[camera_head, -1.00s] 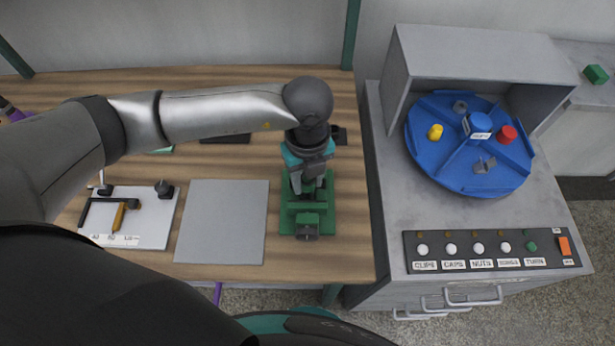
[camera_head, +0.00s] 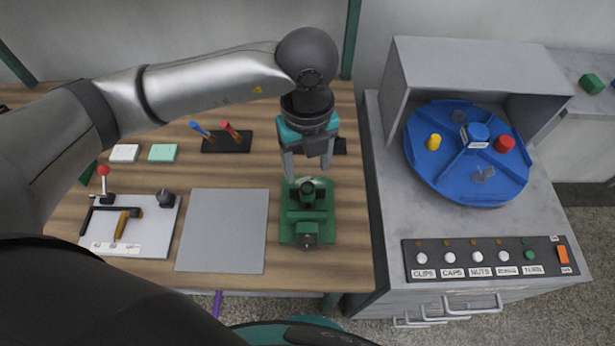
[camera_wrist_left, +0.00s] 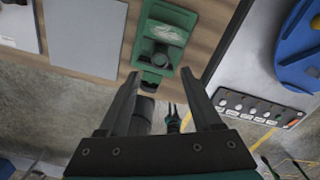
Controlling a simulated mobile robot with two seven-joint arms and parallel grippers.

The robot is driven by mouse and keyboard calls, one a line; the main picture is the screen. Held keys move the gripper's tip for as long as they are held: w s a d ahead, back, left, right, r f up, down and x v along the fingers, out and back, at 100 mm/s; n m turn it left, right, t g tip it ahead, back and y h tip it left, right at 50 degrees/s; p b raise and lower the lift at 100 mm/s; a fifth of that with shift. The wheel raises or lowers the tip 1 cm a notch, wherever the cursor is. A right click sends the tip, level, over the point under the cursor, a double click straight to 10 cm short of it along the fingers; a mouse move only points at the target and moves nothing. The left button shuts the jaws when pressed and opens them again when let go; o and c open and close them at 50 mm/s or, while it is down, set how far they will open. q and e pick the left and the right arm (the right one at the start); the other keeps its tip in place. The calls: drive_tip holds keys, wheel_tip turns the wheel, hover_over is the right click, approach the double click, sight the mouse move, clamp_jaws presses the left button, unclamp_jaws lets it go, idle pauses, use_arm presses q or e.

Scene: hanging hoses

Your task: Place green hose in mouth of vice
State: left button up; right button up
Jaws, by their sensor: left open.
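The green vice (camera_head: 308,228) stands on the wooden table near its right edge, and also shows in the left wrist view (camera_wrist_left: 153,75). A short dark green round piece (camera_head: 307,187), apparently the end of the green hose, stands upright at the vice's jaws. I cannot tell how deep it sits. My left gripper (camera_head: 308,172) is above and just behind the vice in the head view. Its fingers are apart and nothing shows held between them; they also frame the left wrist view (camera_wrist_left: 160,76). My right gripper is not in view.
A grey mat (camera_head: 224,231) lies left of the vice, then a white board (camera_head: 148,238) with a red-knobbed lever. A black holder (camera_head: 225,143) with blue and red tools stands behind. The grey cabinet (camera_head: 385,205) with a blue turntable (camera_head: 425,178) is at the right.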

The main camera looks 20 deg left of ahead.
use_arm(q)
wheel_tip(320, 180, up, 4)
drive_tip(key=shift+f, duration=0.2)
idle(1.2)
